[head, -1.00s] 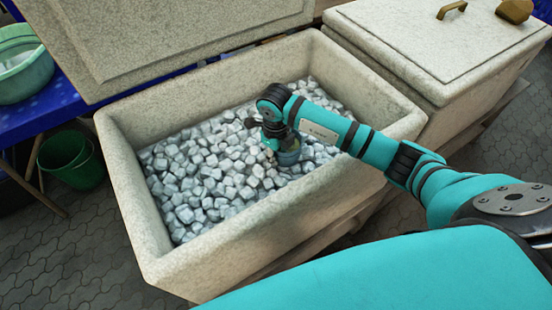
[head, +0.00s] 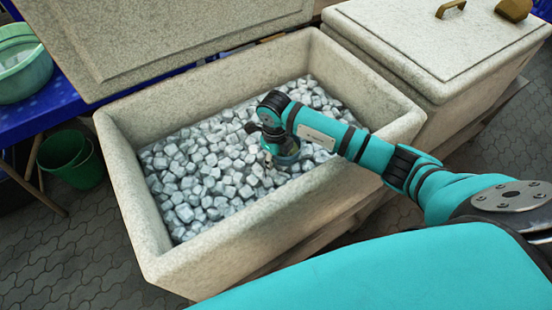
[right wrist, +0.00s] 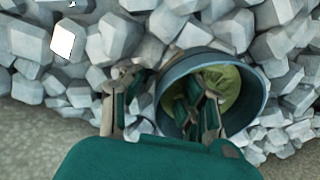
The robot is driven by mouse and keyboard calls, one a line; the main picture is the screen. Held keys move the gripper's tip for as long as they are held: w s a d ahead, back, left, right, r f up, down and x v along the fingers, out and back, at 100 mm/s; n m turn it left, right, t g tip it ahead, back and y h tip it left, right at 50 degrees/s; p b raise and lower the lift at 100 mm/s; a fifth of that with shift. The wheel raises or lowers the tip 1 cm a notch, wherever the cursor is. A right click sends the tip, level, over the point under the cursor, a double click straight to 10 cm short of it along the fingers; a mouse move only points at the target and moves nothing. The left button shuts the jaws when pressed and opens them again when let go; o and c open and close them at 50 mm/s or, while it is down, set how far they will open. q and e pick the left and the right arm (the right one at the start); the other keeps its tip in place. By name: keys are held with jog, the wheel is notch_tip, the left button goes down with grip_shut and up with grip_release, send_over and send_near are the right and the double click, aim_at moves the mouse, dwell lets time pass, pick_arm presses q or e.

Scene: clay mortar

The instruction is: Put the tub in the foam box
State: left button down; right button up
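The foam box (head: 225,252) stands open in the head view, a pale speckled box filled with grey-white ice cubes. The small blue-grey tub (head: 288,159) sits among the ice, partly hidden by my right gripper (head: 268,154). In the right wrist view the round tub (right wrist: 256,112) rests on the ice with something yellow-green inside. My right gripper (right wrist: 163,92) straddles the near side of its rim, one finger outside and one inside. The fingers are spread, with gaps to the tub wall. My left gripper is not in view.
The raised lid (head: 190,35) leans behind the box. A second, closed box (head: 440,50) stands at the right. A blue table (head: 50,118) with a green basin (head: 25,75) is at the left, and a green bucket (head: 70,160) is on the paving.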

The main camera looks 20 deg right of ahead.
jog(key=shift+r, duration=0.45)
notch_tip(320, 180, up, 11)
jog(key=shift+s+a+r+b, duration=0.1)
jog(key=shift+a+b, duration=0.05)
jog(key=shift+b, duration=0.45)
